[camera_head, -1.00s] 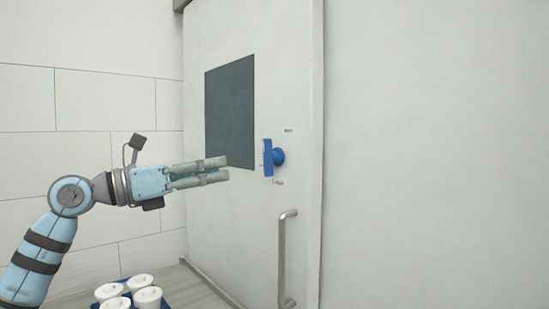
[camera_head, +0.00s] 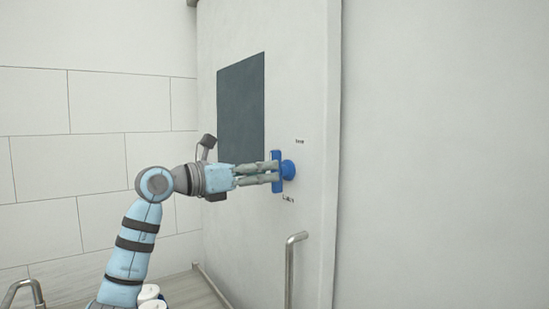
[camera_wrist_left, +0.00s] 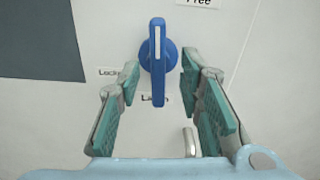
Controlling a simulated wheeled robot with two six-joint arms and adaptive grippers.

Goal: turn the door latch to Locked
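The blue door latch (camera_head: 277,160) is a bar on a round knob, mounted on the white door. In the left wrist view the latch (camera_wrist_left: 157,60) stands upright, with a white stripe on its upper half. The "Locked" label (camera_wrist_left: 117,72) is left of it and the "Free" label (camera_wrist_left: 198,3) is at the upper right. My left gripper (camera_head: 275,173) reaches the latch from the left. In the left wrist view its fingers (camera_wrist_left: 157,88) are open, one on each side of the bar's lower half, with gaps visible. My right gripper is out of view.
The door (camera_head: 305,110) has a dark window (camera_head: 241,105) and a metal pull handle (camera_head: 290,270) below the latch. White cups (camera_head: 149,293) stand at the bottom, partly behind my left arm. A metal rail (camera_head: 22,287) shows at bottom left.

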